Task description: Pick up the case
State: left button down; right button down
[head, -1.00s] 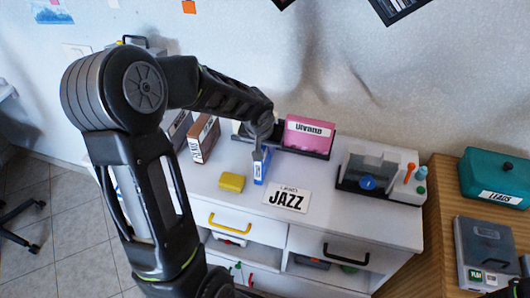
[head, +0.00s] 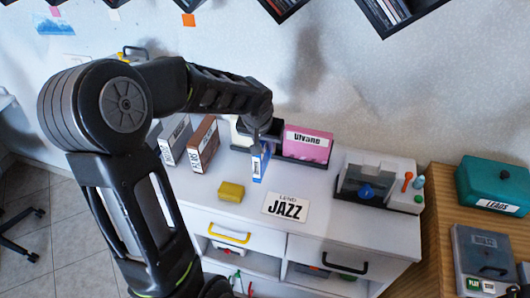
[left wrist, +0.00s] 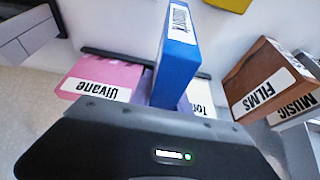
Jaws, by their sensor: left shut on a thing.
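My left gripper (head: 260,136) is above the white cabinet top in the head view, with its jaws pointing down. It is shut on the narrow blue case (head: 260,164), which has a white label. In the left wrist view the blue case (left wrist: 180,45) stands out from the gripper, its label end pointing away. The jaws around it are mostly hidden there by the dark gripper body. I cannot tell how far the case is above the cabinet top. My right gripper is not in view.
A pink "Ulvane" box (head: 307,143) stands in a dark holder just behind. Brown (head: 203,145) and grey (head: 175,143) boxes stand left. A yellow block (head: 231,192) and a "JAZZ" card (head: 286,207) lie in front. A device (head: 365,180) stands right.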

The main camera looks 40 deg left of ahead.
pick_arm(q)
notch_tip(320, 180, up, 13)
jog(key=shift+b, duration=0.45)
dwell(0.3)
